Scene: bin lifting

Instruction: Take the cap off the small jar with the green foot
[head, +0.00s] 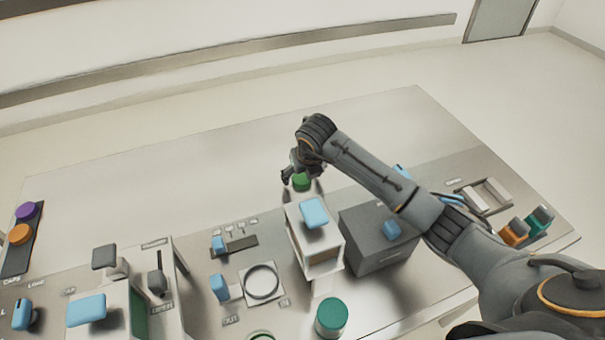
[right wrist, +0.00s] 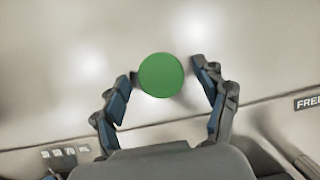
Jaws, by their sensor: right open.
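A small thing with a round green top (head: 302,182) is at my right gripper (head: 297,172), behind the white box with a blue handle. In the right wrist view the green disc (right wrist: 161,75) is between the fingertips (right wrist: 165,70). The fingers are open on either side of it, and the left fingertip is very close to its edge. I cannot tell if it touches. Only the top shows, so a foot or body beneath is hidden. A larger jar with a green top (head: 332,316) stands at the front. My left gripper is not in view.
The white box (head: 315,240) and a dark grey box (head: 375,240) stand in front of the gripper. A ring on a plate (head: 262,282) lies left of them. Orange and purple discs (head: 25,212) lie at far left. The table's back half is clear.

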